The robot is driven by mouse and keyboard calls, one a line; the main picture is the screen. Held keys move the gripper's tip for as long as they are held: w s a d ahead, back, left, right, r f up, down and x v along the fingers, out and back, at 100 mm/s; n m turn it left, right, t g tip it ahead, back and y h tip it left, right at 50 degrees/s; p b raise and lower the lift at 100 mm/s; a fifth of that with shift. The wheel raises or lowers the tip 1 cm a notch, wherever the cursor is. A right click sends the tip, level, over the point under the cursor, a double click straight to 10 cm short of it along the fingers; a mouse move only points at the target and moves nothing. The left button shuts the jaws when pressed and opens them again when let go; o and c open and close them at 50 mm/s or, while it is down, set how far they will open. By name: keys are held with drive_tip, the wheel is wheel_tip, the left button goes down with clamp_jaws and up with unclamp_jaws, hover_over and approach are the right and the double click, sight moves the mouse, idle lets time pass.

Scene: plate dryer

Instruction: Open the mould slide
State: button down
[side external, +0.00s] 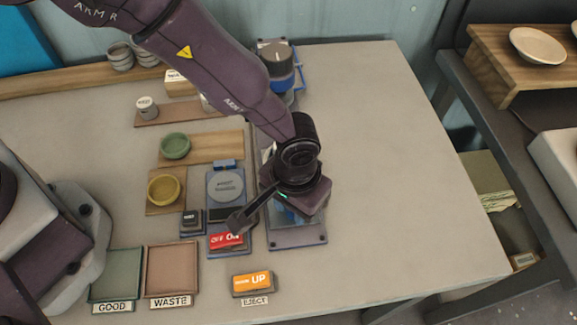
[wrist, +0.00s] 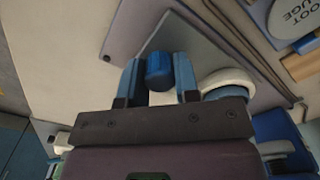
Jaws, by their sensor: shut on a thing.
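In the wrist view, the two blue fingers of my gripper (wrist: 158,80) stand on either side of a blue round knob (wrist: 159,66) and are shut on it. The knob looks like the handle of the mould slide, over a grey plate (wrist: 198,45). A white ring-shaped part (wrist: 228,84) shows just right of the fingers, partly hidden by my gripper body. In the side view, my wrist hangs over the press unit's grey base (side external: 297,239) and hides the knob, the fingers and most of the slide.
Left of the press are a round gauge disc (side external: 226,185), a red off/on switch (side external: 227,240), and yellow (side external: 164,189) and green (side external: 175,146) bowls. GOOD (side external: 117,270) and WASTE (side external: 172,268) trays and an orange UP eject button (side external: 252,281) are in front. The right of the table is clear.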

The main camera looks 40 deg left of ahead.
drive_tip(key=shift+s+d, duration=0.85)
drive_tip(key=shift+d, duration=0.05)
drive_tip(key=c, duration=0.8)
unclamp_jaws()
drive_tip(key=shift+c, duration=0.2)
drive_tip(key=shift+r, duration=0.15)
wheel_tip(320, 180, up, 13)
